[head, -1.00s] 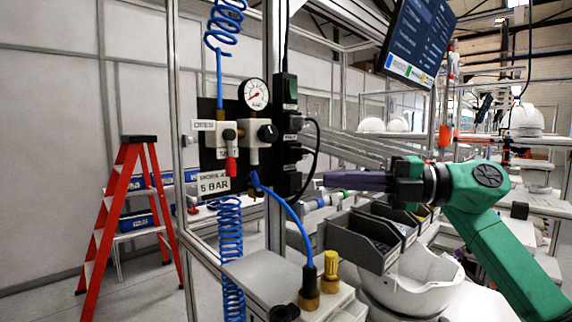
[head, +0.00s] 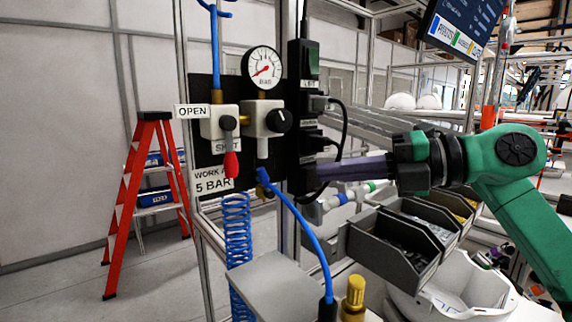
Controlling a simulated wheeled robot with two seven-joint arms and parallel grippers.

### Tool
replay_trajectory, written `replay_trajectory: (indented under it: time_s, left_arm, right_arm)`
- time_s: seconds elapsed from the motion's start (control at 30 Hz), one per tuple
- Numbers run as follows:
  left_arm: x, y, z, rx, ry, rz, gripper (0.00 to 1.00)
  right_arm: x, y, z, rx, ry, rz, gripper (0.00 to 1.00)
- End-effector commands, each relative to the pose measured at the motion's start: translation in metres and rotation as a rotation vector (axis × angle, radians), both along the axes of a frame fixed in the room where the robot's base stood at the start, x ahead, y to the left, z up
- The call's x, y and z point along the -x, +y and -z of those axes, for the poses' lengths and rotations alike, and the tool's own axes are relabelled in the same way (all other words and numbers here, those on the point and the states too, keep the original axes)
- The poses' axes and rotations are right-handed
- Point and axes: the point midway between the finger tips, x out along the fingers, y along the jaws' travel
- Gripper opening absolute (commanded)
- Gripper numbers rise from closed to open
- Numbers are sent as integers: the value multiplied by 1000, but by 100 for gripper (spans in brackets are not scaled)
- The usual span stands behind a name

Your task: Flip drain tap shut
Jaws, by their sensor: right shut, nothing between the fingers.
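A white valve block with a black pivot (head: 227,122) is on the black panel at centre left. Its red-tipped lever (head: 231,163) hangs straight down. An OPEN label (head: 193,111) is at its left and a SHUT label (head: 225,146) is below the pivot, partly behind the lever. No part is marked as a drain tap, so I cannot tell whether this is it. My right gripper (head: 322,174) is shut and empty, its dark purple fingers pointing left, to the right of the lever and apart from it in the picture. My left gripper is not in view.
A pressure gauge (head: 262,67) and black-knobbed regulator (head: 278,120) sit right of the valve. A black socket strip (head: 302,112) with a looped cable is near my fingertips. A blue hose (head: 308,229) hangs below. Grey bins (head: 385,250) and a white shell (head: 460,287) are under my arm.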

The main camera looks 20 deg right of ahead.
Motion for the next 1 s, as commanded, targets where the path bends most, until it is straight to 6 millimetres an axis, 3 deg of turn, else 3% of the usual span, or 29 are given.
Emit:
replay_trajectory:
  time_s: [0.03, 0.2, 0.4, 1.0]
  left_arm:
    - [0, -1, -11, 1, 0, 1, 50]
    - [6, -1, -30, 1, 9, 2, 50]
    - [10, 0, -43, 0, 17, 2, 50]
    - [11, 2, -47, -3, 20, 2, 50]
  right_arm:
    - [-6, 9, -4, -1, 2, -4, 0]
    - [-27, 39, 2, -2, 1, -4, 0]
    - [-44, 61, 11, -2, 0, -1, 0]
    - [-47, 67, 14, -1, -1, 1, 0]
